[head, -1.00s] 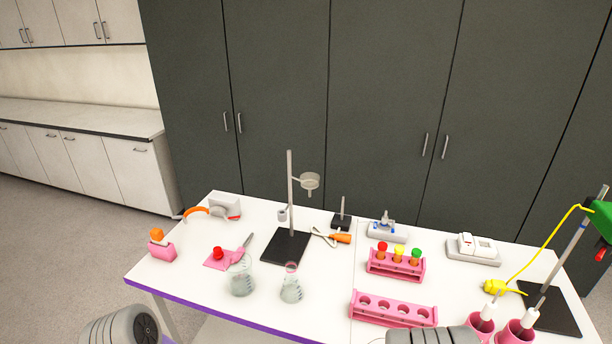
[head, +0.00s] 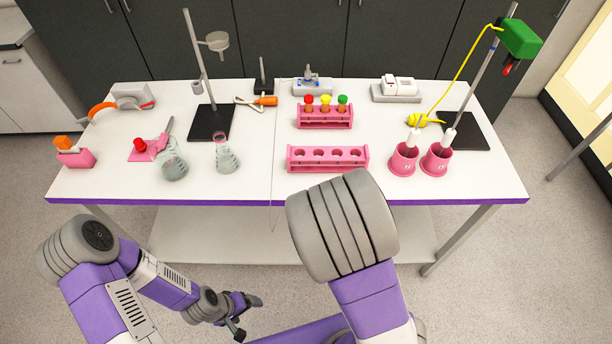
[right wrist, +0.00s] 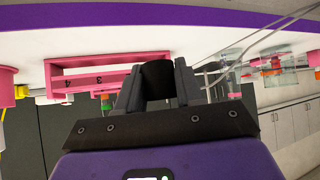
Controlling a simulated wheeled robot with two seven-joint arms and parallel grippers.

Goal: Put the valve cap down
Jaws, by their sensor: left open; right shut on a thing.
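The valve cap (right wrist: 157,79) is a short black cylinder in the right wrist view. My right gripper (right wrist: 158,95) is shut on it, with one finger on each side. In the head view my right forearm hides this gripper and the cap. My left gripper (head: 246,316) is open and empty, low in front of the table in the head view, apart from everything on it. The white table (head: 240,187) has a purple front edge.
An empty pink rack (head: 328,167) stands near the front edge, with a pink rack of capped tubes (head: 325,123) behind it. Pink cups (head: 403,160) stand to the right. Glass flasks (head: 226,160) stand to the left. The table's front left-centre strip is clear.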

